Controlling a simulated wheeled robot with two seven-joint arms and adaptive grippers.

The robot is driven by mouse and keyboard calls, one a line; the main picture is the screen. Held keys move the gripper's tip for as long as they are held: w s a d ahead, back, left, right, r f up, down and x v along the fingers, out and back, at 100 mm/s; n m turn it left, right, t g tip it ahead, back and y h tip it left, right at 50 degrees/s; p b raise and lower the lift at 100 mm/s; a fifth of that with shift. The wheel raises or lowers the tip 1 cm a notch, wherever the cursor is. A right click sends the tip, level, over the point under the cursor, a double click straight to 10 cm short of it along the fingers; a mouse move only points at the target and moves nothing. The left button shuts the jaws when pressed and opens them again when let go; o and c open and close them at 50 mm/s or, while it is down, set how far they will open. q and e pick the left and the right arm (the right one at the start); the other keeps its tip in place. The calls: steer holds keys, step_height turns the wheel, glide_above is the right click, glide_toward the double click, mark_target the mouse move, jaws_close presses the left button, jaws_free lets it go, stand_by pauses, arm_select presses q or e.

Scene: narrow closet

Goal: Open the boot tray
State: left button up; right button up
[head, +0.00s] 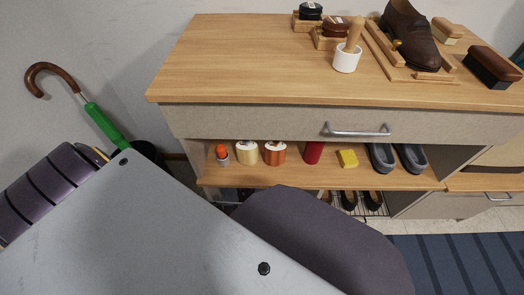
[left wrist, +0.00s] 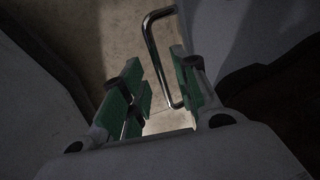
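In the left wrist view, my left gripper (left wrist: 158,93) has its two green-padded fingers apart. A bent chrome bar handle (left wrist: 154,50) reaches down between them, nearer the right finger; I cannot tell if they touch. A beige surface (left wrist: 120,35) lies behind it. Which front this handle belongs to cannot be told, and no boot tray is clearly seen. In the head view, the wooden unit has a wide closed drawer (head: 250,122) with a silver handle (head: 357,130), and a lower right front with another handle (head: 497,196). Both grippers are hidden in the head view.
Care bottles (head: 275,152), a yellow sponge (head: 348,158) and grey slippers (head: 382,158) stand on the open shelf. Dark shoes (head: 348,199) sit on a rack below. A brown shoe (head: 408,35) and brushes are on top. A green umbrella (head: 103,124) leans at left.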

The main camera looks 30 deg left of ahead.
arm_select(q)
steer(key=shift+f, duration=0.3)
steer(key=shift+c, duration=0.5)
jaws_close()
